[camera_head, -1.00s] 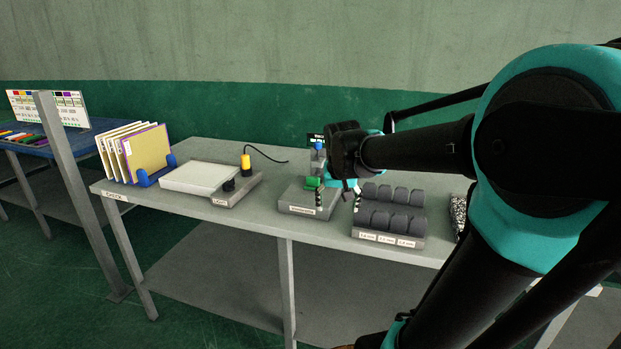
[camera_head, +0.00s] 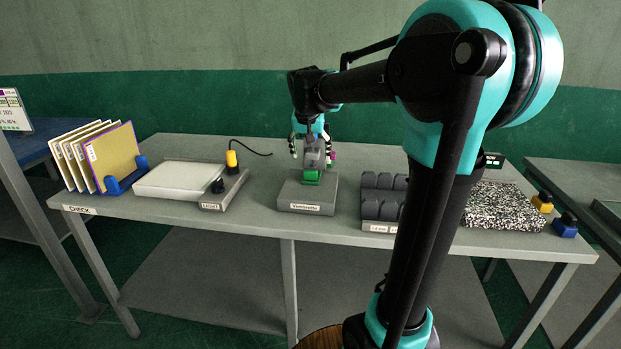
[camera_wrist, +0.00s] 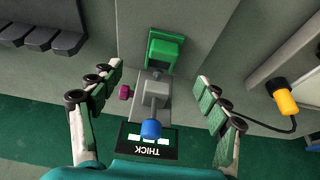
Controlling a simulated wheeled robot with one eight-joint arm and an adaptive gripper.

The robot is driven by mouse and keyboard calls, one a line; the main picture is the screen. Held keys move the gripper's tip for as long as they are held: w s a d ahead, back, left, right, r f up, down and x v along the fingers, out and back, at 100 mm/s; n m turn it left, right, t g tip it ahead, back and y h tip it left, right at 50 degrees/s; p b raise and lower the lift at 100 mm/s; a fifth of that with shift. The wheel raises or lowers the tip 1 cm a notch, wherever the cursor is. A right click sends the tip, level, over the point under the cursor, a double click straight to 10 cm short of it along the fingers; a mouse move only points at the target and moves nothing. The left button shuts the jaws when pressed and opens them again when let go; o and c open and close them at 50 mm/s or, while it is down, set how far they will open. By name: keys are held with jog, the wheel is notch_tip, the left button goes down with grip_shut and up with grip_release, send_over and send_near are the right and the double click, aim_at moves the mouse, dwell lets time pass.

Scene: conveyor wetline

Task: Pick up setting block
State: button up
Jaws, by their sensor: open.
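A green block (camera_head: 312,176) sits on the front of the grey thickness gauge (camera_head: 306,194); I take it as the setting block, though no label on it is readable. In the wrist view the green block (camera_wrist: 165,50) lies at the top middle, beyond the gauge's grey head and blue knob (camera_wrist: 151,129). My gripper (camera_head: 311,152) is over the gauge, pointing down. In the wrist view my gripper (camera_wrist: 159,76) is open and empty, its fingers apart on both sides of the gauge head. Neither finger visibly touches the green block.
A dark roller-like rack (camera_head: 380,228) stands right of the gauge, partly hidden by my arm. Left are a light plate (camera_head: 180,178), a corded yellow-handled tool (camera_head: 232,160) and upright panels (camera_head: 112,158). A speckled slab (camera_head: 503,208) lies right. The tabletop behind the gauge is clear.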

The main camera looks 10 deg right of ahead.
aim_at(311, 170)
jog(key=x, duration=1)
jog(key=shift+w+a, duration=0.15)
jog(key=shift+a, duration=0.1)
jog(key=c, duration=1.3)
jog(key=shift+r, duration=0.15)
